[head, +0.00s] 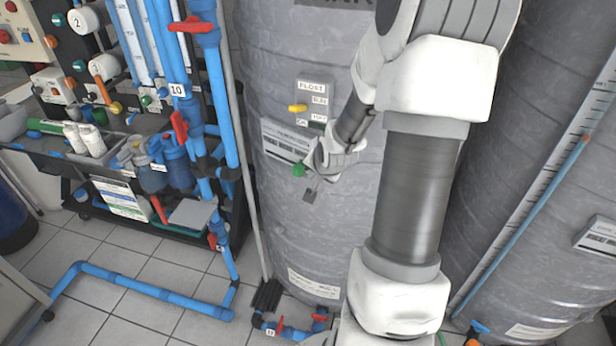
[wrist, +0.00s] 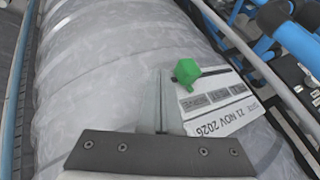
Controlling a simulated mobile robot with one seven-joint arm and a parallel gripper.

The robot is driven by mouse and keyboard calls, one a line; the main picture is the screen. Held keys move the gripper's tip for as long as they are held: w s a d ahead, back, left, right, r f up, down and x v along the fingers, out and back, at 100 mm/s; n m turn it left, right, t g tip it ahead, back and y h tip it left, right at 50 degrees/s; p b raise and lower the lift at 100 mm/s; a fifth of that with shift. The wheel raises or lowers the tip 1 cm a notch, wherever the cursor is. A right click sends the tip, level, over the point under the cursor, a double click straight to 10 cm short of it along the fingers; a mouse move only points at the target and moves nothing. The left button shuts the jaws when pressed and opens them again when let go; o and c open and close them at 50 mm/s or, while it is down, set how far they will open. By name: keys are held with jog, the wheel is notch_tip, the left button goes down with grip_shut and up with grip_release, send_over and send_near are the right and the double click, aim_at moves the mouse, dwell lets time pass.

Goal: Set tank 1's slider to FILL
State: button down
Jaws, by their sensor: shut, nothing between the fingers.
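A tall grey tank (head: 265,225) stands in the middle; no legible tank number shows. A white label plate (head: 280,138) is on its front and shows closer in the wrist view (wrist: 213,122), with the date 21 NOV 2026 and dark word fields I cannot read. A green knob (head: 298,170) shows beside the lower right part of the plate; in the wrist view it is at the plate's edge (wrist: 187,71).
A float panel (head: 312,86) with a yellow knob (head: 297,108) sits above the plate. Blue pipes with red valves (head: 179,127) and a bench with bottles (head: 90,140) stand left. Another grey tank (head: 545,200) is right.

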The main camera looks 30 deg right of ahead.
jog(key=shift+w+a, duration=0.35)
jog(key=shift+w, duration=0.55)
jog(key=b, duration=0.6)
send_near(272, 155)
jog(key=f, duration=0.5)
jog(key=shift+w+d+f, duration=0.2)
jog(key=shift+w+d, duration=0.15)
jog(key=shift+w, duration=0.05)
jog(key=shift+w+a+r, duration=0.15)
jog(key=shift+w+a, duration=0.15)
jog(key=shift+w, duration=0.25)
jog(key=shift+w, duration=0.1)
